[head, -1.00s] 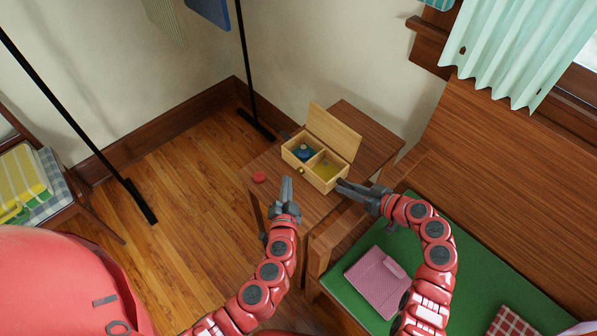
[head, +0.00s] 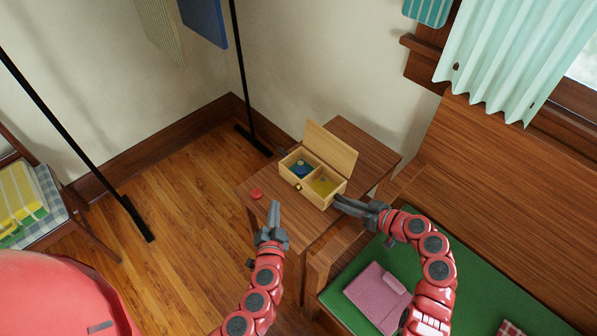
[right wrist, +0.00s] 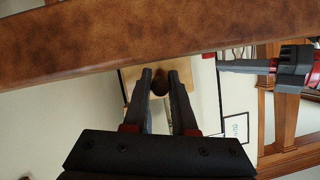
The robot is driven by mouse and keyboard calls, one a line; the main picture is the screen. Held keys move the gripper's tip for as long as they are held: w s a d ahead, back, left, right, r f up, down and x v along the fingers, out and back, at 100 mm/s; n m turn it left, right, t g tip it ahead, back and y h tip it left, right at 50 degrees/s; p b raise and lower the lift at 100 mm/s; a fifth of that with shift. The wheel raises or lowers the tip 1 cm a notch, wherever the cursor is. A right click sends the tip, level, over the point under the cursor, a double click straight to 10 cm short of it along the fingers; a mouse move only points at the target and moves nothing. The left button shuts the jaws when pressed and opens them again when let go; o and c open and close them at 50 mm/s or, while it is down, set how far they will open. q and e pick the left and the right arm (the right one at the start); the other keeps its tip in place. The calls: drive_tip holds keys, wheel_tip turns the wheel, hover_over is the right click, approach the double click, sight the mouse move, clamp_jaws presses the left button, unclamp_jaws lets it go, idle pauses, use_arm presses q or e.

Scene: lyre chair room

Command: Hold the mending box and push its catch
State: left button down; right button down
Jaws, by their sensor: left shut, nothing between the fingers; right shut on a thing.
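The mending box (head: 313,196) is a pale wooden box on the small side table, with its lid (head: 331,150) raised. A blue thing (head: 300,169) lies in its left compartment and the right one looks yellow inside. A small round catch (head: 298,187) shows on its front wall. My right gripper (head: 338,202) is shut on the box at its right end; the exact contact is hard to see. In the right wrist view its fingers (right wrist: 160,78) close around a dark rounded thing. My left gripper (head: 274,206) is shut and empty, in front of the box and apart from the catch.
A red disc (head: 256,194) lies on the table (head: 362,147), left of the box. A bench with a green cushion (head: 345,291) and a pink folded item (head: 378,294) stands at right. A chair (head: 60,225) and a black stand are at left.

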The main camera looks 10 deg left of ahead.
drive_tip(key=c, duration=0.6)
unclamp_jaws()
drive_tip(key=shift+c, duration=0.2)
